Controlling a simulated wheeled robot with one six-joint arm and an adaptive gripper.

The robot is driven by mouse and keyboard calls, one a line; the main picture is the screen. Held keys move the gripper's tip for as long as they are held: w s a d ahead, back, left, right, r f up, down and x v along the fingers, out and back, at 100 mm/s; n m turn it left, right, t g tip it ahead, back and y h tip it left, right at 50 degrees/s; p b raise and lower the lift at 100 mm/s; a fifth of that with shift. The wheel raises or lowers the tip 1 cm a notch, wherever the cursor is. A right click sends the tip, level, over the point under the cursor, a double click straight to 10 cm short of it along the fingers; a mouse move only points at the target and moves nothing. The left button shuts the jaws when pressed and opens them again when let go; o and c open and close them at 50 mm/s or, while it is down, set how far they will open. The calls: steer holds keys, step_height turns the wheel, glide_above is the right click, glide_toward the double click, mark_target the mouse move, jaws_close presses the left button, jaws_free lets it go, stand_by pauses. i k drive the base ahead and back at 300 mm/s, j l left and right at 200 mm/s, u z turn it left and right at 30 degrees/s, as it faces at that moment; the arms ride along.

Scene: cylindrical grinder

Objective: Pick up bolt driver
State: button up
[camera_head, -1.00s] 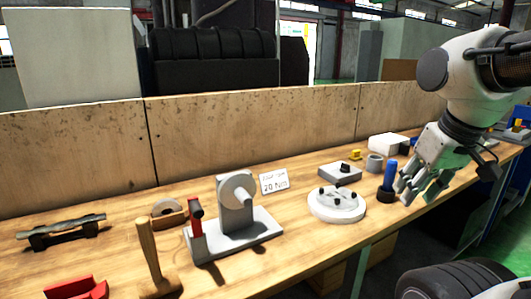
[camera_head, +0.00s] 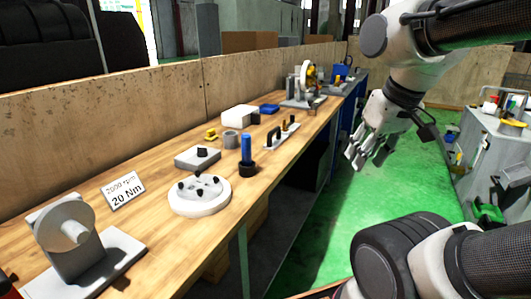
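An upright tool with a blue handle (camera_head: 247,148) stands in a round black base near the bench's front edge; it may be the bolt driver, but I cannot tell for sure. Just behind it, a small rack (camera_head: 282,134) holds several short upright pieces, too small to identify. My gripper (camera_head: 366,160) hangs to the right of the bench in the picture, over the green floor, fingers pointing down. Its fingers are apart and nothing shows between them. It is clear of the blue-handled tool.
The wooden bench (camera_head: 150,215) carries a white disc with black knobs (camera_head: 200,196), a grey block (camera_head: 198,158), a grey ring (camera_head: 231,143), a white box (camera_head: 240,118) and a "20 Nm" sign (camera_head: 123,190). A grey machine (camera_head: 495,140) stands at right. Green floor lies between.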

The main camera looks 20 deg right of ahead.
mark_target(246, 138)
steer(key=i+l+u, duration=0.35)
steer(key=l, duration=0.3)
steer(key=i+l+u, duration=0.2)
steer(key=l, duration=0.15)
steer(key=i+l+u, duration=0.15)
steer(key=l, duration=0.2)
steer(key=l+u, duration=0.2)
steer(key=l, duration=0.2)
